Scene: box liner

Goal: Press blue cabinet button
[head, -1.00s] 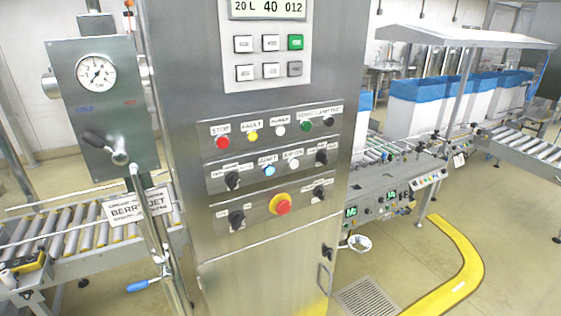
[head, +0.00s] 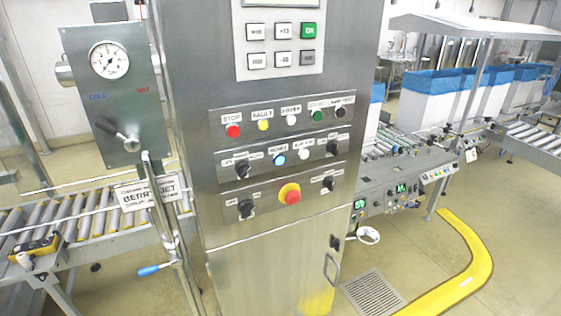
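The blue button (head: 279,160) is small and round and sits in the middle row of controls on the steel cabinet (head: 270,262). It looks bright, with a pale centre. A black rotary switch (head: 242,171) is to its left and a white button (head: 303,154) to its right. The red-and-yellow mushroom button (head: 290,195) is below it. Nothing covers the blue button in the head view. My gripper is not in view.
A panel with a gauge (head: 109,60) and a lever (head: 117,132) stands left of the cabinet, above a roller conveyor (head: 85,222). A blue-handled valve (head: 150,270) is low in front. A yellow floor rail (head: 470,265) curves at right. Open floor lies beside the drain grate (head: 372,293).

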